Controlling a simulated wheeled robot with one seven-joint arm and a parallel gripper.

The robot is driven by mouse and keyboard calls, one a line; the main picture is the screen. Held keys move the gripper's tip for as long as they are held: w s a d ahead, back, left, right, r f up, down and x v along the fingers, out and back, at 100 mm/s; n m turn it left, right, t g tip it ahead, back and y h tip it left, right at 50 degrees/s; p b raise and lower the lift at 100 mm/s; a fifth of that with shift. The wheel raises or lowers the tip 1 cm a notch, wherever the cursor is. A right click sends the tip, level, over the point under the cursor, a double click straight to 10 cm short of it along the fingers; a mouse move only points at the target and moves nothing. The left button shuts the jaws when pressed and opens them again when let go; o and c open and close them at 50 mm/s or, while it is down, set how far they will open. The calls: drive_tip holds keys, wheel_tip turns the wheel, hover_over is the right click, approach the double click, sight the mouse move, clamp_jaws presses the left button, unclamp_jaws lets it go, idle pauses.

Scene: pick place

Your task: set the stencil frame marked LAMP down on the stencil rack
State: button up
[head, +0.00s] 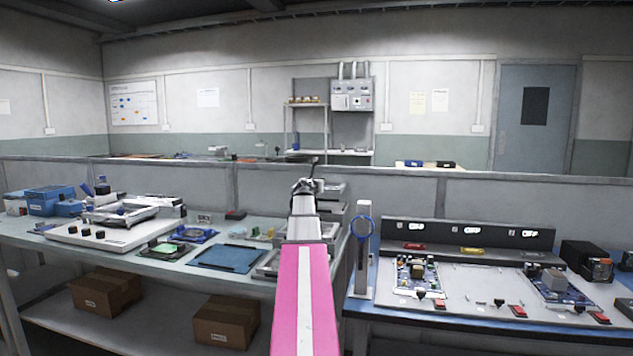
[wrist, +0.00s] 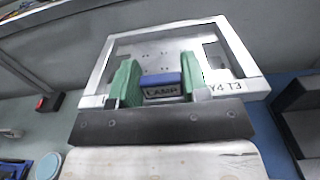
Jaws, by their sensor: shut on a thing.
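The stencil frame (wrist: 102,72) is a light grey metal rectangle with a blue block marked LAMP (wrist: 162,92) on its near side. My gripper (wrist: 160,82) has its green fingers on either side of that block and is shut on it. "Y4 T3" is written on the frame's near right corner. In the head view my pink and white arm reaches forward and hides most of the frame and gripper. Grey metal frames or shelves (head: 332,188) show behind the arm, at the bench's right end; I cannot tell for sure that this is the stencil rack.
The left bench holds a white printer-like machine (head: 115,222), a blue mat (head: 226,258) and small boards. The right bench has a stand with a blue ring (head: 362,228) and circuit boards (head: 416,275). A low partition (head: 400,187) runs behind both benches.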

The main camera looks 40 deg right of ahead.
drive_tip(key=shift+f, duration=2.9)
drive_tip(key=shift+f, duration=0.75)
drive_tip(key=o, duration=1.2)
drive_tip(key=shift+c, duration=0.2)
drive_tip(key=c, duration=0.4)
drive_tip(key=shift+o, duration=0.2)
drive_tip(key=shift+r, duration=3.5)
drive_tip(key=shift+s+a, duration=0.1)
